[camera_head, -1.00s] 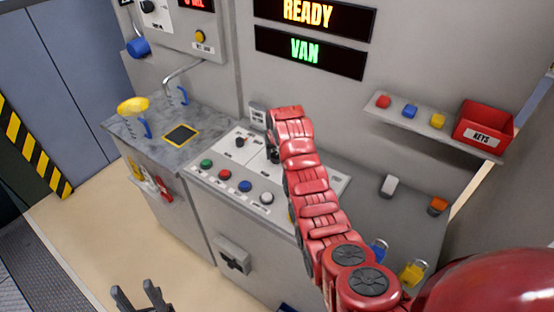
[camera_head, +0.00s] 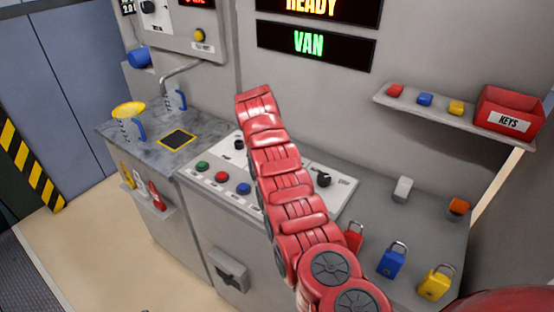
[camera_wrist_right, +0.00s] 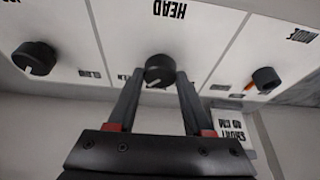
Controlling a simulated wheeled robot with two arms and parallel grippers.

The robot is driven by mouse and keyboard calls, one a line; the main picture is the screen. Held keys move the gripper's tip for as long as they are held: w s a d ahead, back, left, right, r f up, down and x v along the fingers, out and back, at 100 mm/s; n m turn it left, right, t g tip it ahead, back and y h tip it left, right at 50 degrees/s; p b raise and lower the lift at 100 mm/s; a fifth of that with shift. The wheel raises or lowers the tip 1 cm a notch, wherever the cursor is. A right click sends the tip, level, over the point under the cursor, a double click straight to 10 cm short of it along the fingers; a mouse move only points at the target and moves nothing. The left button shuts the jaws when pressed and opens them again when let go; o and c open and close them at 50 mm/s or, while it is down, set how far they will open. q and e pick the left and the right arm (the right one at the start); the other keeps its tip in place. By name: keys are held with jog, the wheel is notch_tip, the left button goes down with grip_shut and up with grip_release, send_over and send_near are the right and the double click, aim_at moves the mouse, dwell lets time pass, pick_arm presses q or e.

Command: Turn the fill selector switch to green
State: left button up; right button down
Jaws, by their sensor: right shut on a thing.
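In the right wrist view, my right gripper (camera_wrist_right: 157,80) has its fingers on either side of a black round knob (camera_wrist_right: 159,67) and is shut on it. The knob sits on a white panel under an upside-down label reading HEAD, with a white pointer mark on its lower rim. A small label beside it is partly hidden by a finger, so I cannot read it whole. In the head view my red right arm covers this knob and the gripper. My left gripper is not in view.
A black knob with an orange mark (camera_wrist_right: 265,79) and another black knob (camera_wrist_right: 34,58) flank the held one. Green (camera_head: 202,167), red (camera_head: 222,176) and blue (camera_head: 243,188) buttons line the console's front. Padlocks (camera_head: 391,260) stand at right. A sign (camera_head: 311,44) reads VAN.

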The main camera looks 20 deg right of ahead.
jog(key=shift+m, duration=0.3)
dwell(0.4)
jog(key=shift+c, duration=1.5)
grip_release()
jog(key=shift+f, duration=0.1)
jog(key=b+v, duration=0.1)
jog(key=v, duration=1.6)
jog(key=shift+w+a+r, duration=0.15)
jog(key=shift+a+r, duration=0.1)
jog(key=shift+r, duration=0.05)
